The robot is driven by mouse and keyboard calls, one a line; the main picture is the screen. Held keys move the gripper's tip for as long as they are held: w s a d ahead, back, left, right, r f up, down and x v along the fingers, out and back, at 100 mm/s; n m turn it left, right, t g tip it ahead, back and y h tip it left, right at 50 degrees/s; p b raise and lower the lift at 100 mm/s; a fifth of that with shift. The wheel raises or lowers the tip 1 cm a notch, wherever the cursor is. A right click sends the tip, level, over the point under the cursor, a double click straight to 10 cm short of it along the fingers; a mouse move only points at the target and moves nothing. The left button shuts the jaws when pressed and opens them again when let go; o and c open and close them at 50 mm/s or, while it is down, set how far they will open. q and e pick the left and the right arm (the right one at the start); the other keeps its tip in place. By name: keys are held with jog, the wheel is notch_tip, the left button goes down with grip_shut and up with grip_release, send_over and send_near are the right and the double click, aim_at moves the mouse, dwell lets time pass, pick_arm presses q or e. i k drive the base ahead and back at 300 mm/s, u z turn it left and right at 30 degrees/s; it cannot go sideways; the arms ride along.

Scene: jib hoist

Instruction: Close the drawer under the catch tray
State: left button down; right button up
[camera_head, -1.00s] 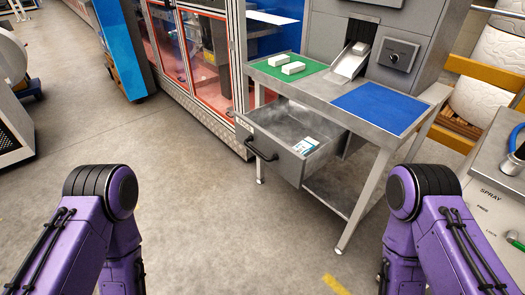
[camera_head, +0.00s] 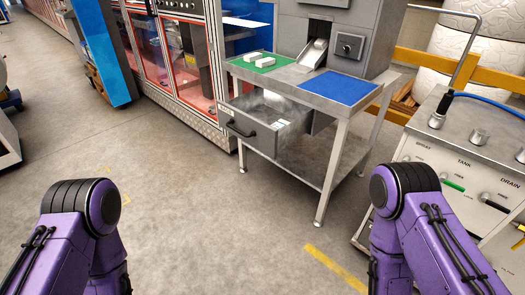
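The drawer (camera_head: 250,132) is pulled out under the left part of a grey metal table (camera_head: 305,86). It has a dark bar handle (camera_head: 240,130) on its front, and a small white and blue item (camera_head: 279,124) lies inside. The catch tray (camera_head: 312,54) is a small metal chute on the table at the foot of a grey machine. Both of my purple arms show at the lower left and lower right, well apart from the drawer. Neither gripper shows in the view.
White blocks (camera_head: 262,60) lie on a green mat; a blue mat (camera_head: 338,88) lies to the right. A cabinet with spray and drain labels (camera_head: 470,170) stands at the right. Glazed red-framed machinery (camera_head: 180,60) stands behind. The floor (camera_head: 200,215) before the drawer is clear.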

aim_at(249, 116)
jog(key=z, duration=0.6)
jog(key=i, duration=1.1)
jog(key=u, duration=0.35)
